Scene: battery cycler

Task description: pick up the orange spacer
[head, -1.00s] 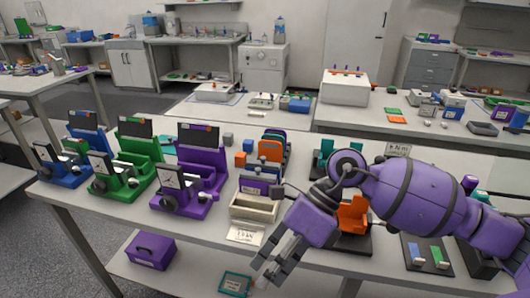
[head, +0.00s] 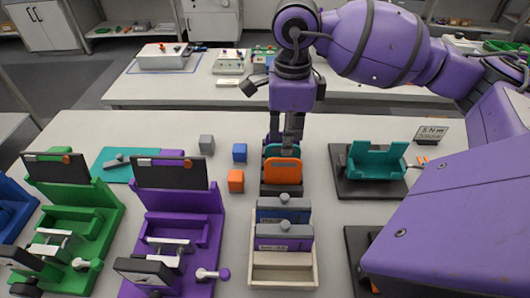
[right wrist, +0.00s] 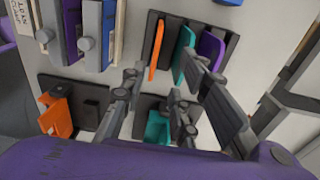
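An orange spacer (head: 283,172), a flat rounded plate, stands upright in a dark slotted rack (head: 281,191). A teal plate (head: 287,149) stands behind it. In the right wrist view the orange spacer (right wrist: 156,51) is at the left of the rack, with the teal plate (right wrist: 184,54) and a purple plate (right wrist: 211,50) to its right. My right gripper (head: 286,134) points down at the rack's far end. In the right wrist view its fingers are spread apart and nothing shows held between them. My left gripper is out of view.
An orange block (head: 236,181), a blue block (head: 240,152) and a grey block (head: 207,143) lie left of the rack. A beige tray (head: 283,274) with blue and purple modules stands in front. A teal cradle (head: 376,161) stands right. Green (head: 72,226) and purple (head: 178,216) fixtures stand left.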

